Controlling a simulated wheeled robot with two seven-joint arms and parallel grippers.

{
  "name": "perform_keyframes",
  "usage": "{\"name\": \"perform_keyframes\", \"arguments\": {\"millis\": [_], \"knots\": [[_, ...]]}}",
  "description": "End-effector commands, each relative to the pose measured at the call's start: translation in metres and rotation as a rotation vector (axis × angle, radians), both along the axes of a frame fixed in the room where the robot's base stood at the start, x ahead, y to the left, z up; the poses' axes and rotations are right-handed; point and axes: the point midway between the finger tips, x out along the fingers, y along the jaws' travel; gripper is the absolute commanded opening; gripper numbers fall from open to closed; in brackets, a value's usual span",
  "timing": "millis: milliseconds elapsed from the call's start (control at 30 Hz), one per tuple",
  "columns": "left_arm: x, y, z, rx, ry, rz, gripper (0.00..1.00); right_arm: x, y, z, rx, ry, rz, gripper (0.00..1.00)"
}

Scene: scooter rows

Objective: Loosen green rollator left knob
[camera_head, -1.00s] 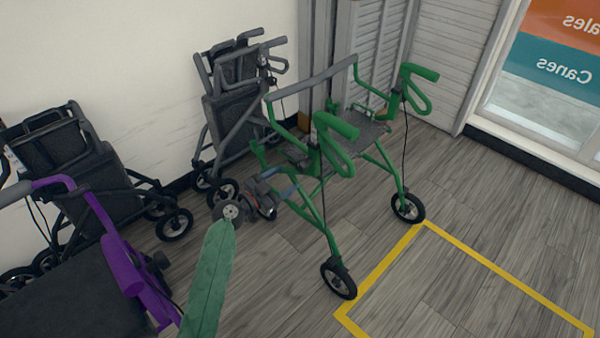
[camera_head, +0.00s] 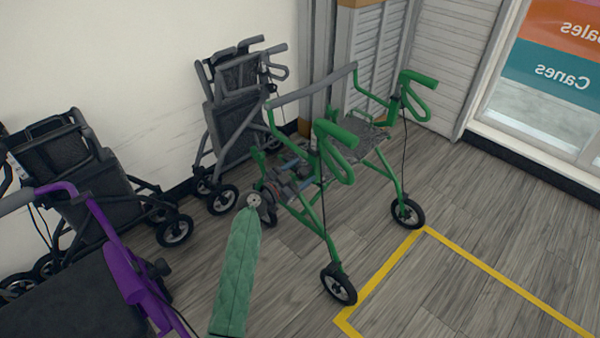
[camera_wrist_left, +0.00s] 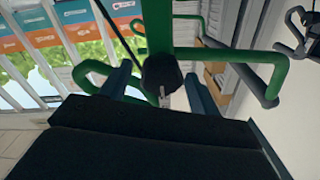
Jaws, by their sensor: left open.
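The green rollator (camera_head: 337,132) stands upright on the floor in the middle of the head view. My left gripper (camera_head: 299,167) is at its near left side, below the left handle. In the left wrist view a black knob (camera_wrist_left: 160,72) sits on the green upright tube (camera_wrist_left: 157,25). The open fingers of my left gripper (camera_wrist_left: 158,88) stand on either side of the knob, with a gap showing around it. In the head view I cannot make out the knob. My right gripper is not in view.
A purple rollator (camera_head: 122,262) stands close at the lower left. A dark folded one (camera_head: 100,190) and a grey one (camera_head: 232,118) stand along the wall. Yellow floor tape (camera_head: 385,276) marks an open area at the lower right.

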Motion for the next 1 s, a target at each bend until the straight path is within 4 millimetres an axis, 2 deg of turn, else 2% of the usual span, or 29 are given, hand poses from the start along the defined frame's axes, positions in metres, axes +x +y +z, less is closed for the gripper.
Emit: {"name": "perform_keyframes", "arguments": {"millis": [133, 367, 667, 1000], "knots": [[0.000, 0.000, 0.000, 0.000, 0.000, 0.000, 0.62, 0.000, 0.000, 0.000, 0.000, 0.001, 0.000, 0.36], [0.000, 0.000, 0.000, 0.000, 0.000, 0.000, 0.17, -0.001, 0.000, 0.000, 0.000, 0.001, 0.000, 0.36], [0.000, 0.001, -0.002, -0.017, 0.018, 0.000, 0.17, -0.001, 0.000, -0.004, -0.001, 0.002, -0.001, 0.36], [0.000, 0.002, -0.004, -0.156, 0.159, -0.001, 0.17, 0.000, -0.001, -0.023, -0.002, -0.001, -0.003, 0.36]]}}
